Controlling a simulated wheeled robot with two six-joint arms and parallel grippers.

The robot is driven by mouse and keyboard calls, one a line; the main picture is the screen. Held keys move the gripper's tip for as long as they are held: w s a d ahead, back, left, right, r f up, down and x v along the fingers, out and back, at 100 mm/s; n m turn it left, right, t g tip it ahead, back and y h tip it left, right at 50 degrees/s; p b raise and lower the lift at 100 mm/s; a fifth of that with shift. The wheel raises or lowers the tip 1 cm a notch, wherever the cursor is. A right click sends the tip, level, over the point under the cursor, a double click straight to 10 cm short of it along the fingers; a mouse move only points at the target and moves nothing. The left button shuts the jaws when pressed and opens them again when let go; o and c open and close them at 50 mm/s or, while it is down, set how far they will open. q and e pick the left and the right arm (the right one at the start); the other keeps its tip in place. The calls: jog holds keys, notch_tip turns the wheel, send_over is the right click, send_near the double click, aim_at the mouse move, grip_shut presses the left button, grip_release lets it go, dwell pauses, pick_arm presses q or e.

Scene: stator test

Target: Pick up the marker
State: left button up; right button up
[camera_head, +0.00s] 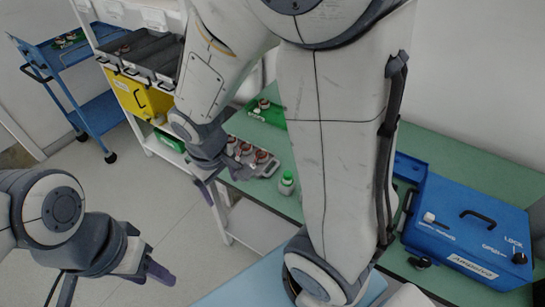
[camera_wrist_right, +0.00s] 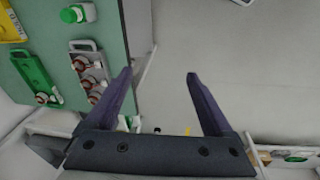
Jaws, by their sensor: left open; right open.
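I cannot make out a marker in either view. My right gripper (camera_head: 222,182) hangs beside the edge of the green-topped table, near a grey tray of parts. In the right wrist view its two purple fingers (camera_wrist_right: 158,78) are spread apart with nothing between them but pale floor. My left gripper (camera_head: 155,262) is at the lower left of the head view, open, over the floor and away from the table. My right arm hides much of the middle of the table.
The green table (camera_head: 455,160) holds the grey tray (camera_head: 268,170) of red-and-silver parts, a green-capped bottle (camera_head: 287,183) and a blue case (camera_head: 465,235). A shelf with a yellow bin (camera_head: 135,98) and a blue cart (camera_head: 100,115) stand left. Floor between is clear.

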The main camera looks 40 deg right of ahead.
jog(key=w+d+m+p, duration=0.3)
jog(key=w+d+p, duration=0.15)
jog(key=d, duration=0.65)
pick_arm(q)
notch_tip(320, 180, up, 13)
jog(key=p, duration=0.6)
pick_arm(e)
jog(key=m, duration=0.2)
send_near(288, 173)
jog(key=shift+m+y, duration=0.3)
jog(key=f+b, duration=0.1)
jog(key=f, duration=0.1)
jog(key=f+b, duration=0.2)
jog(key=d+f+b, duration=0.1)
jog(key=shift+w+f, duration=0.15)
jog(key=shift+f, duration=0.25)
jog(key=f+b, duration=0.2)
jog(key=w+f+b, duration=0.1)
jog(key=f+b, duration=0.1)
jog(key=f, duration=0.1)
jog(key=shift+a+f, duration=0.15)
pick_arm(q)
notch_tip(288, 173, down, 8)
pick_arm(e)
grip_shut()
pick_arm(q)
jog(key=shift+r, duration=0.15)
pick_arm(e)
jog(key=shift+r, duration=0.25)
